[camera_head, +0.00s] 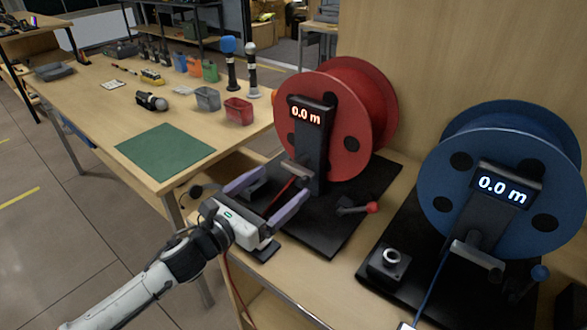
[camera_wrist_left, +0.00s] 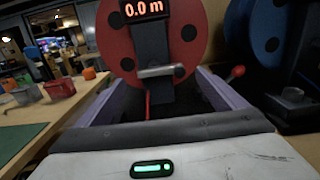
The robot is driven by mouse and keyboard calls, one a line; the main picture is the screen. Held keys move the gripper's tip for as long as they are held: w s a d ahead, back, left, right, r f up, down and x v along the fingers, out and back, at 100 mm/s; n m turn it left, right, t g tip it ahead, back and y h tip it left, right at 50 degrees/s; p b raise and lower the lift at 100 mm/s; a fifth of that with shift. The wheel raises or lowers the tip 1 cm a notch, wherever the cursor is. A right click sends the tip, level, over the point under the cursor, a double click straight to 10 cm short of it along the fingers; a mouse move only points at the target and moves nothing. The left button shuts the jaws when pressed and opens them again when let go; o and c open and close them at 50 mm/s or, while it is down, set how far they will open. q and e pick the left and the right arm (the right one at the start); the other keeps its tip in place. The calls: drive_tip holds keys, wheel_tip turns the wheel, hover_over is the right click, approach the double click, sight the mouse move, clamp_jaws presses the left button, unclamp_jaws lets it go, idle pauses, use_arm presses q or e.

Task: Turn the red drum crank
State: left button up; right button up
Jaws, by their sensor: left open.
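The red drum (camera_head: 378,105) stands upright on a black base plate, with a display reading 0.0 m on its front post. Its crank (camera_head: 352,207) is a short dark arm low at the right of the base, ending in a red knob (camera_head: 372,207). My left gripper (camera_head: 280,184) is open and empty over the front of the red drum's base, left of the crank and apart from it. In the left wrist view the drum (camera_wrist_left: 195,22) is ahead between the fingers, and the red knob (camera_wrist_left: 237,72) shows just beyond the right finger. My right gripper is not in view.
A blue drum (camera_head: 510,150) with its own 0.0 m display and blue-knobbed crank (camera_head: 535,276) stands at right. A metal guide bar (camera_head: 297,170) juts from the red drum's post. The wooden table (camera_head: 110,125) at left holds a green mat (camera_head: 165,152), bins and microphones.

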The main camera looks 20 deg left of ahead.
sight(295, 171)
use_arm(q)
drive_tip(key=x, duration=0.4)
drive_tip(key=shift+w+d, duration=0.1)
drive_tip(key=shift+w, duration=0.2)
drive_tip(key=shift+w+d, duration=0.2)
drive_tip(key=shift+w, duration=0.4)
drive_tip(key=shift+w+f, duration=0.1)
drive_tip(key=c, duration=1)
drive_tip(key=shift+c, duration=0.2)
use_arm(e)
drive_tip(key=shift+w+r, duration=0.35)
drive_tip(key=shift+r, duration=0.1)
use_arm(q)
drive_tip(key=shift+n+p, duration=0.35)
drive_tip(key=shift+n, duration=0.05)
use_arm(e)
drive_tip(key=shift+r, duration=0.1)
